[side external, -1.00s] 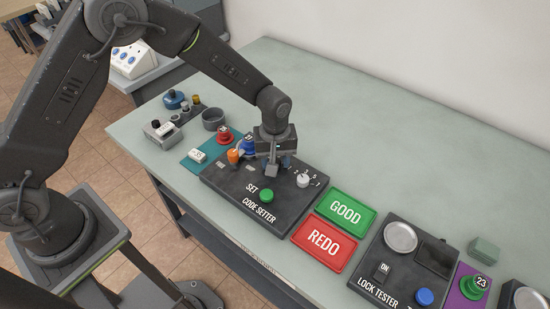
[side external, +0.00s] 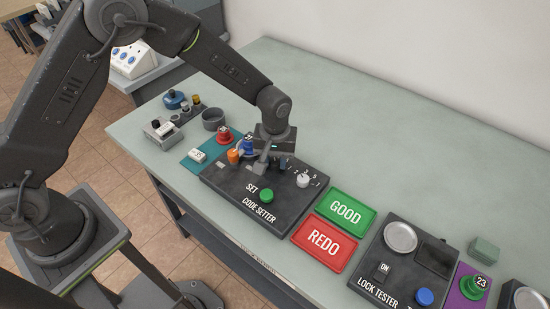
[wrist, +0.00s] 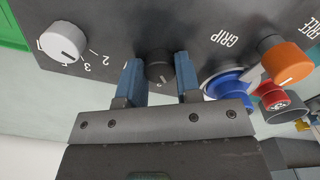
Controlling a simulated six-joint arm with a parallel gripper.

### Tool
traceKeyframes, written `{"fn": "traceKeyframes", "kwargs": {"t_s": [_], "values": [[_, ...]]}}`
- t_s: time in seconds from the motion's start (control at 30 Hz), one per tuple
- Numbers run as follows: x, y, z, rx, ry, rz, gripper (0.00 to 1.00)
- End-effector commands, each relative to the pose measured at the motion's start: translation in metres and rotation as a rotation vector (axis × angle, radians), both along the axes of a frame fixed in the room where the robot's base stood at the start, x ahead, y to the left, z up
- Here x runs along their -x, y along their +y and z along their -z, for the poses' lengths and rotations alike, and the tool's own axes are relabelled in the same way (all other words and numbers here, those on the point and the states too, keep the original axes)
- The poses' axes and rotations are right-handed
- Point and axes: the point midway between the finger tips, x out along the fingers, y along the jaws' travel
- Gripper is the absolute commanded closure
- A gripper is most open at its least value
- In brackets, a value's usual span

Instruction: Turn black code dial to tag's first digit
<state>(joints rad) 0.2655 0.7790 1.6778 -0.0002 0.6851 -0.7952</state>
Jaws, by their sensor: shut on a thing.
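The black code dial (wrist: 159,68) sits on the dark code setter (side external: 233,188) panel. My gripper (wrist: 158,75) is around it, with one blue finger on each side, shut on it. In the side view my gripper (side external: 271,165) hides the dial. The dial's white mark points toward the gripper body in the wrist view; the setting it meets is hidden. A blue lock piece (side external: 249,148) stands in the setter, with a small dark tag (side external: 248,139) whose number is too small to read surely. The white dial (side external: 303,181) stands to the right, with digits around it.
The orange knob (side external: 233,156) and blue piece are close beside my gripper. A green SET button (side external: 267,195) is in front. Green GOOD (side external: 345,208) and red REDO (side external: 323,242) trays lie right. The back of the table is clear.

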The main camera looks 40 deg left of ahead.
Motion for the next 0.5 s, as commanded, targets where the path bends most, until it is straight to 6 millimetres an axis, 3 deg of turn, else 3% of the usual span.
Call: {"fn": "traceKeyframes", "kwargs": {"t_s": [0.5], "values": [[-0.0003,0.0002,0.0,0.0,-0.001,0.356,0.92]]}}
